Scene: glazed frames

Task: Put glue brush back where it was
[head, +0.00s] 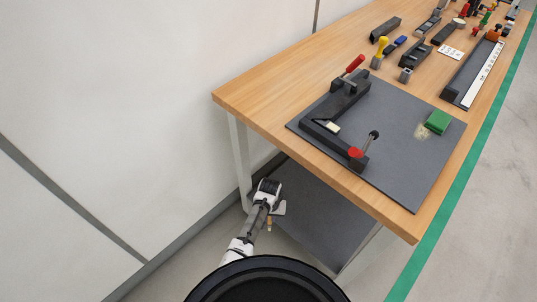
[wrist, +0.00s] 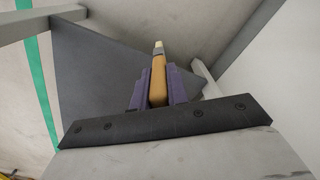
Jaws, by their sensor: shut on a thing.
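My gripper (head: 275,210) is low, below the tabletop and beside the table's near left leg in the head view. It is shut on the glue brush. In the wrist view, the brush (wrist: 158,80) shows as an orange-brown handle with a pale tip between the two purple-grey fingers of the gripper (wrist: 157,92). In the head view, a small part of the brush (head: 269,225) hangs below the gripper. The rest is hidden or too small to make out.
The wooden table (head: 262,98) carries a dark grey mat (head: 395,165) with a black corner clamp fixture (head: 322,118) and a green block (head: 438,121). Several tools stand farther back. A grey lower shelf (head: 325,215) lies under the tabletop. The wall (head: 120,100) is at the left.

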